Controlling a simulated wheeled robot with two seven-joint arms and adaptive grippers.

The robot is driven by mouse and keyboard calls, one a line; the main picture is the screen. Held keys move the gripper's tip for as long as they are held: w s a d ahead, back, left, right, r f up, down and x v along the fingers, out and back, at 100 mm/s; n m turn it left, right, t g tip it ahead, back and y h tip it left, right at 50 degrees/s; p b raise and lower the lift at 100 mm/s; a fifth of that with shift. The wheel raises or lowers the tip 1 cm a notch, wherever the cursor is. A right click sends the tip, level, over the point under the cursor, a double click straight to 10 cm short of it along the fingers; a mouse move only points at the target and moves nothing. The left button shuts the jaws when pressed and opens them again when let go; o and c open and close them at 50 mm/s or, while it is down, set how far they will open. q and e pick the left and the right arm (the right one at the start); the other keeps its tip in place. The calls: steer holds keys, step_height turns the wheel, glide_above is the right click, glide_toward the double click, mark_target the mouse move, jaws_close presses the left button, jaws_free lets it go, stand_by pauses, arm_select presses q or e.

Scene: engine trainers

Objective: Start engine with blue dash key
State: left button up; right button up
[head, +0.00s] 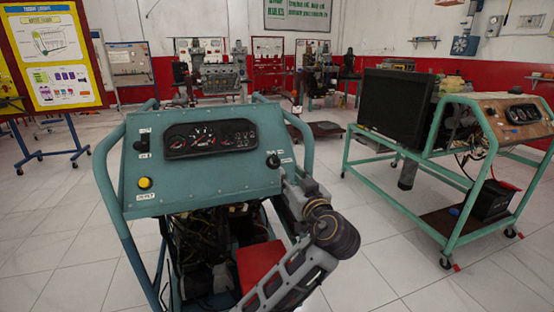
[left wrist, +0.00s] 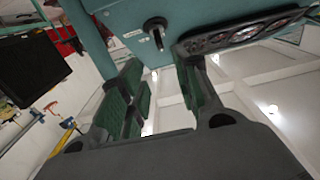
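The blue-green dash panel (head: 215,178) tops an engine trainer in front of me. Its dark key (head: 273,161) is at the panel's right side, below the gauge cluster (head: 208,138). My left gripper (head: 291,186) is at the panel's right edge, just below and right of the key; its fingers are small and partly hidden in the head view. In the left wrist view, my left gripper (left wrist: 160,92) has its green-padded fingers spread with nothing between them. The key (left wrist: 155,27) sticks out from the panel (left wrist: 125,20) beyond the fingertips. My right gripper is not in view.
A yellow button (head: 144,183) and a black switch (head: 143,143) are on the panel's left side. Tube rails (head: 104,180) flank the panel.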

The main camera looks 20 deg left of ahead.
mark_target(276, 157)
arm_select(q)
steer(key=b+x, duration=0.2)
steer(key=x, duration=1.1)
steer(key=shift+w+a+b, duration=0.25)
steer(key=shift+b, duration=0.15)
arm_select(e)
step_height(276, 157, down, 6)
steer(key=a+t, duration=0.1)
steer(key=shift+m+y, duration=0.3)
arm_select(q)
jaws_close()
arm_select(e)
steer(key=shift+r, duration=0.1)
